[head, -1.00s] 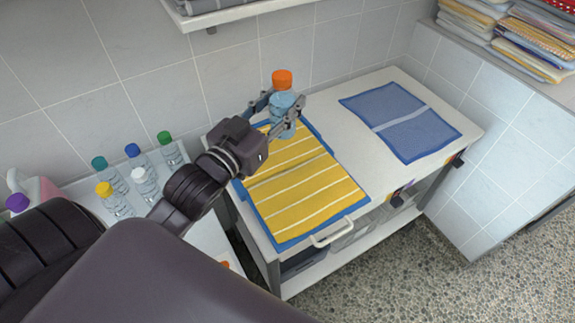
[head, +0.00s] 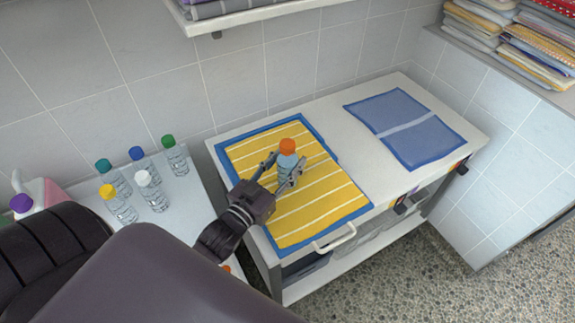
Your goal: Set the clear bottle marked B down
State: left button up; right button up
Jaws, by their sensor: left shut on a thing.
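The clear bottle (head: 287,160) has an orange cap and bluish contents; no B mark can be read on it. My left gripper (head: 283,172) is shut around its body, one finger on each side. The bottle is upright over the middle of the yellow striped towel (head: 310,205) with a blue border. The gripper hides the bottle's base, so I cannot tell whether it touches the towel. My right gripper is not in view.
A blue towel (head: 392,112) lies to the right on the same white table (head: 345,150). Several capped bottles (head: 151,190) and a pink jug (head: 42,194) stand on the left surface. A wall shelf (head: 245,16) hangs above. Folded towels (head: 520,35) are stacked at upper right.

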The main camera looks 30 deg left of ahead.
pick_arm(q)
jog(key=shift+f, duration=0.9)
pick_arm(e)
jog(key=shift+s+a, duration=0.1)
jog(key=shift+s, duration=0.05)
pick_arm(q)
jog(key=shift+f, duration=0.15)
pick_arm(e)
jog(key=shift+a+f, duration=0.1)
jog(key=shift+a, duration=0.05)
pick_arm(q)
jog(key=o, duration=1.5)
jog(key=shift+f, duration=0.1)
